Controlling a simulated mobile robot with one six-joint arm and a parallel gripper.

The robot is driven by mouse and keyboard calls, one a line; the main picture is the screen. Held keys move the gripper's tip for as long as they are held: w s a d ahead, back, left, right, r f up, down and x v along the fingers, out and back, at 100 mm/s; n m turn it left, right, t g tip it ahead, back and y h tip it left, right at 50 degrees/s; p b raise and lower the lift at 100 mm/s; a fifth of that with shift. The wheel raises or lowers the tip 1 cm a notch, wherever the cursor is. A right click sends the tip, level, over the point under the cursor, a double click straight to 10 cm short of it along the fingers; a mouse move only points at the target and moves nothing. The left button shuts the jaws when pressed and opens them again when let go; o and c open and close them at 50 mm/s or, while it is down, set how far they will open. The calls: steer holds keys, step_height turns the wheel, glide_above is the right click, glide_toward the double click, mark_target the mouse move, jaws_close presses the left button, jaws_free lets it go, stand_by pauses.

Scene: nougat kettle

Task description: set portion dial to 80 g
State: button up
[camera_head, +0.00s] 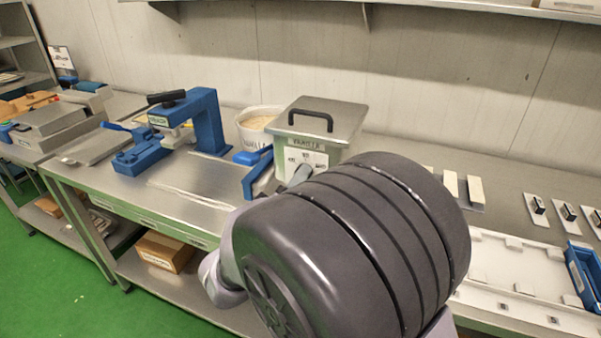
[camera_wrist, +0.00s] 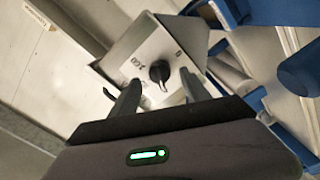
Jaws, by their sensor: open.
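The portion dial is a black knob (camera_wrist: 159,71) on a pale metal plate (camera_wrist: 146,48) in the wrist view. A thin pointer extends from the knob toward my gripper. Printed marks that look like 160 and 0 lie on the far side of the knob; other marks are hidden or too small to read. My gripper (camera_wrist: 160,80) is open, with one dark finger on each side of the knob and a visible gap to it. I cannot tell how far the fingertips are from the plate.
A green-grey kettle box (camera_head: 334,152) with a black-handled lid stands behind my arm. A white tub (camera_head: 243,136) and a blue press (camera_head: 207,122) stand left of it on the steel bench (camera_head: 180,196). A white tray (camera_head: 515,262) and a blue bin (camera_head: 583,272) are at right.

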steer(key=shift+x, duration=1.15)
jaws_close()
